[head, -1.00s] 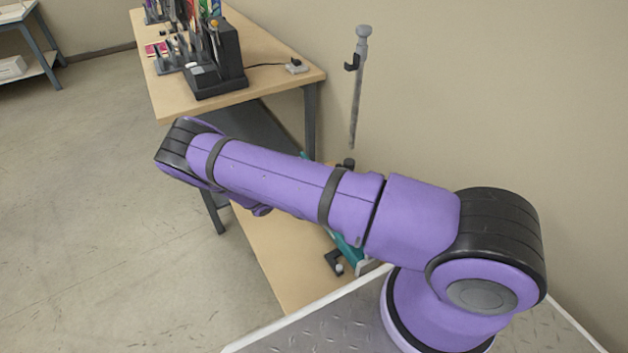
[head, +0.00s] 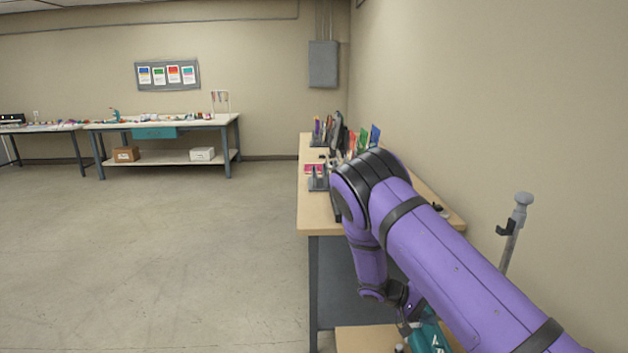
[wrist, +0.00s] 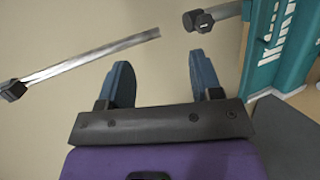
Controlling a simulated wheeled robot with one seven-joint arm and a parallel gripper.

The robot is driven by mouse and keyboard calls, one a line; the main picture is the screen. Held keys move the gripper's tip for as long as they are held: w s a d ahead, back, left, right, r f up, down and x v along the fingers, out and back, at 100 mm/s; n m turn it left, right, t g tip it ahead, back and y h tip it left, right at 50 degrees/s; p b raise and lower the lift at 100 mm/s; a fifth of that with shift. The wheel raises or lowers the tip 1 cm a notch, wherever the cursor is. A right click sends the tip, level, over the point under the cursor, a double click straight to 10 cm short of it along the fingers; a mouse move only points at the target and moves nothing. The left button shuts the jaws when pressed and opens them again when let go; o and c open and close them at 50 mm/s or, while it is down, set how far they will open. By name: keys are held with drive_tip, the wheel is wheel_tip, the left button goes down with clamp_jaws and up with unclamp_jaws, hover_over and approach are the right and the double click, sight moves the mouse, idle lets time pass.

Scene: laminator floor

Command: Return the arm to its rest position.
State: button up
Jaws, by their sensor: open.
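My arm reaches in from the lower right of the head view, its elbow bent in front of the near table and its forearm hanging down. In the wrist view my gripper (wrist: 163,85) is open, its two blue fingers apart with nothing between them. In the head view the fingers cannot be made out beside the teal machine (head: 428,332). The teal machine also shows at the right of the wrist view (wrist: 275,50), apart from the fingers.
A wooden table (head: 318,218) with stands and colour cards is behind my arm. A grey post (head: 516,225) stands by the right wall. A long workbench (head: 170,124) is at the far wall. The floor (head: 150,260) at left is clear.

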drive_tip(key=s+r+t+y, duration=0.1)
drive_tip(key=s+r+y, duration=0.4)
drive_tip(key=r, duration=0.9)
drive_tip(key=s+r+y, duration=0.4)
drive_tip(key=s+r, duration=0.2)
drive_tip(key=r, duration=0.9)
drive_tip(key=s+r+t+y, duration=0.1)
drive_tip(key=s+r+t, duration=0.1)
drive_tip(key=s+r, duration=0.2)
drive_tip(key=s+a+r+n+t+y, duration=0.1)
drive_tip(key=s+r+t+y, duration=0.1)
drive_tip(key=s, duration=0.9)
drive_tip(key=s+a+r+n+t+y, duration=0.1)
drive_tip(key=s+r+t, duration=0.2)
drive_tip(key=s+r, duration=0.4)
drive_tip(key=shift+s+a+t+y, duration=0.15)
drive_tip(key=shift+s+t+y, duration=0.15)
drive_tip(key=shift+s, duration=0.05)
